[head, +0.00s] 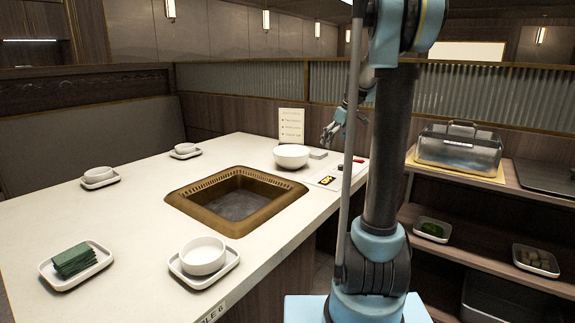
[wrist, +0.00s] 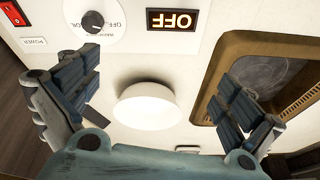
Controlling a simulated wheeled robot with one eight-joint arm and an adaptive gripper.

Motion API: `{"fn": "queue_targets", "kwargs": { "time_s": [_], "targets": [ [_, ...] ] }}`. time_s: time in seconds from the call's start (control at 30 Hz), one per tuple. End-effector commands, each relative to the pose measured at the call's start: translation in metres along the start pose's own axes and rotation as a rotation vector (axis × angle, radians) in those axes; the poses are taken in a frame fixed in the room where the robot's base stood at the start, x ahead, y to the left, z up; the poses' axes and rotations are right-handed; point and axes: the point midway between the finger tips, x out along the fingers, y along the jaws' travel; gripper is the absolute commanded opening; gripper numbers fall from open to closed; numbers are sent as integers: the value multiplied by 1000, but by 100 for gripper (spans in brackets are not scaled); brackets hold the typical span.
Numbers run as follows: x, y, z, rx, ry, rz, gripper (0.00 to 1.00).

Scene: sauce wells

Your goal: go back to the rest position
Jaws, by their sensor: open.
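My gripper (head: 333,133) is at the far right part of the table (head: 130,220), above and to the right of a white bowl (head: 291,157). In the wrist view my gripper (wrist: 165,100) has its two fingers spread wide with nothing between them. The white bowl (wrist: 146,106) shows below, between the fingers in the picture and apart from them. A control panel (wrist: 125,20) with a round knob (wrist: 93,21), a red switch (wrist: 12,12) and a lit display reading OFF (wrist: 174,20) lies on the table.
A square brass-rimmed well (head: 238,198) is sunk in the table. White bowls on trays (head: 204,256) and a tray of green stacked pieces (head: 75,260) stand around it. A small sign (head: 291,124) stands at the back. A wooden shelf (head: 470,250) with a lidded box (head: 458,147) is at right.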

Motion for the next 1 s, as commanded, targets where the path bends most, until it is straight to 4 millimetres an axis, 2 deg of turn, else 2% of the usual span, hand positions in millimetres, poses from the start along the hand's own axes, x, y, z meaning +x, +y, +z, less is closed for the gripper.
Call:
{"fn": "queue_targets", "kwargs": {
  "time_s": [0.03,0.1,0.47,0.77,1.0],
  "targets": [
    [-4,-15,10,20,-6,4,100],
    [-7,-32,24,51,-15,12,100],
    [-14,-113,101,218,-55,60,100],
    [-3,-171,171,357,-79,106,100],
    [17,-211,229,468,-92,147,100]
  ]
}}
